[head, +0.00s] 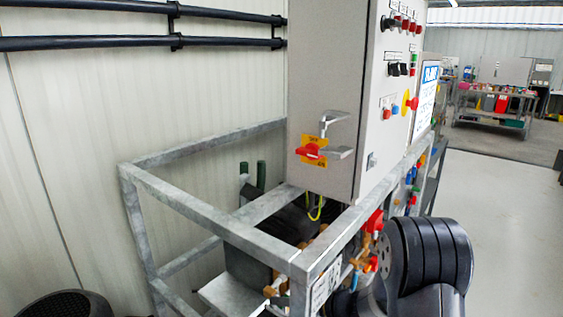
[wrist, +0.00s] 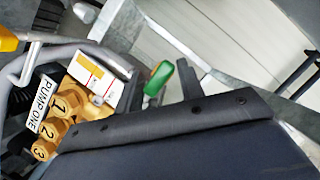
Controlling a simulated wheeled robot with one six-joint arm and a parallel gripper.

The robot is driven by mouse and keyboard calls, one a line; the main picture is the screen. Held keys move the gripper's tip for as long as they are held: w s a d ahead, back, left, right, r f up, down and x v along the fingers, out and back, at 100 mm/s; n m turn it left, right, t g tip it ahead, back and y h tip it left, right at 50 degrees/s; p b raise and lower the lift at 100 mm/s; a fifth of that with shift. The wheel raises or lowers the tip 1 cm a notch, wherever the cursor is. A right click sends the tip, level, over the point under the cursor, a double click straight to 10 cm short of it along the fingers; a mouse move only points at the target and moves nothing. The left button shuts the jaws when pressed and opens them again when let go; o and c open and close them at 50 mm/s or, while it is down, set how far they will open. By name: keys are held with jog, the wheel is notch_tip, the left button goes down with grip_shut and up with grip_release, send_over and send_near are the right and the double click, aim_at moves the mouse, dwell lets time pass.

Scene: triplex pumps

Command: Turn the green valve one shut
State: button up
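The green valve handle (wrist: 158,78) shows in the middle of the wrist view, upright and slightly tilted, beside a brass pump head with caps marked 1, 2 and 3 and a "PUMP ONE" label (wrist: 44,104). My gripper (wrist: 161,88) is the dark bar with bolts and upright fingers in the wrist view. It looks open, with the green handle just beyond or between the fingers; I cannot tell whether it touches.
A galvanised frame (head: 215,218) surrounds the pump. A grey control cabinet (head: 335,90) with a red rotary switch (head: 311,151) stands above it. Black pipes (head: 140,43) run along the wall. The floor (head: 500,230) to the right is clear.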

jog(key=shift+r+n+p, duration=0.25)
jog(key=shift+n+p, duration=0.15)
jog(key=shift+p, duration=0.35)
jog(key=b+v, duration=0.1)
jog(key=v, duration=0.9)
jog(key=shift+s+d, duration=0.25)
jog(key=shift+s, duration=0.1)
jog(key=shift+a+f+h, duration=0.1)
jog(key=shift+h, duration=0.2)
